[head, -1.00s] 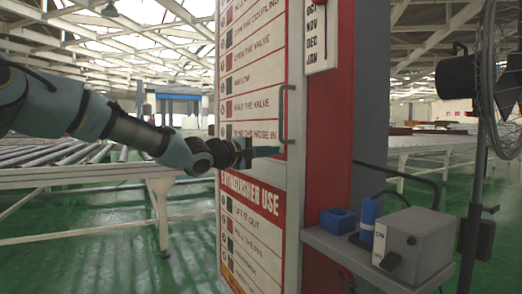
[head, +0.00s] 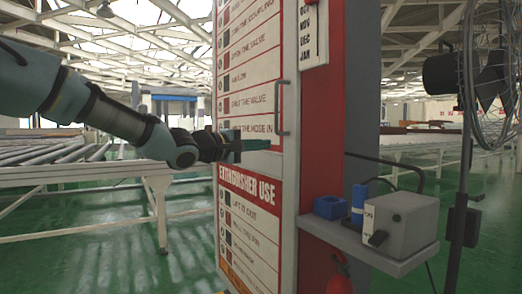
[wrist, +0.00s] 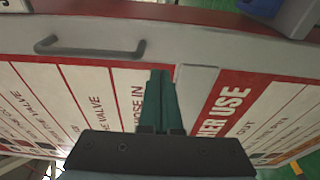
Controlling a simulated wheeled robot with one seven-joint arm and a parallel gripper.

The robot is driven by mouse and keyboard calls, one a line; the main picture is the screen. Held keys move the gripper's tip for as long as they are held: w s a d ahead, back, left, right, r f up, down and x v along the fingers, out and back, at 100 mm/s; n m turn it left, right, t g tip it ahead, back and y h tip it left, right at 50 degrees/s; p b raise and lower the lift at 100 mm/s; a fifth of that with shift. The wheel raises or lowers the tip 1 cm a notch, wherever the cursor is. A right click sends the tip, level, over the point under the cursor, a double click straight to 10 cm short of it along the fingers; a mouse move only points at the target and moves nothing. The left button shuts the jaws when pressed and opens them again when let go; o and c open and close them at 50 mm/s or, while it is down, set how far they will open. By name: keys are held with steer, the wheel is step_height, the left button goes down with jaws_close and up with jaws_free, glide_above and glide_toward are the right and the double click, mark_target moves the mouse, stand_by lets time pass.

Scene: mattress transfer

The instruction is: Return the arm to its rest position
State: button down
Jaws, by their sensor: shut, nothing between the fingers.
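My gripper (head: 268,145) is shut and empty. In the head view it is stretched out from the left in front of the cabinet door (head: 247,158), pointing right, just below the door's handle (head: 283,108). In the wrist view the two green fingers (wrist: 159,90) lie together over the white and red panel. The handle also shows in the wrist view (wrist: 90,51), to the left of the fingers. I cannot tell whether the fingers touch the panel.
A grey shelf (head: 345,238) juts from the cabinet's right side, with a blue block (head: 330,207), a blue cylinder (head: 361,202) and a grey switch box (head: 408,222). A fan (head: 487,70) stands at right. A roller conveyor (head: 70,172) is at left. A red extinguisher (head: 340,275) sits below the shelf.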

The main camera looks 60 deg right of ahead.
steer(key=shift+s+a+b, duration=0.5)
steer(key=shift+s+a, duration=1.1)
steer(key=shift+s, duration=0.1)
steer(key=w+a+f+t+y, duration=0.1)
steer(key=w+a+f+y, duration=0.2)
steer(key=w+a+f, duration=0.45)
steer(key=w+a+f+t+y, duration=0.2)
steer(key=w+a+f+y, duration=0.15)
steer(key=a+f, duration=0.55)
steer(key=w+a+f+t+y, duration=0.1)
steer(key=w+a+f+y, duration=0.1)
steer(key=w+a+f, duration=0.6)
steer(key=s+a+f+n+t+y, duration=0.1)
steer(key=a+f+y, duration=0.15)
steer(key=a, duration=1.05)
steer(key=a+f+y, duration=0.2)
steer(key=a+y, duration=0.1)
steer(key=a, duration=1)
steer(key=s+a+f+n+t+y, duration=0.1)
steer(key=a+f+y, duration=0.2)
steer(key=a, duration=0.9)
step_height(320, 180, up, 31)
steer(key=a+p, duration=0.1)
steer(key=p, duration=2.9)
steer(key=shift+s+a+f+p, duration=0.2)
steer(key=shift+s+p, duration=0.05)
steer(key=shift+p, duration=0.05)
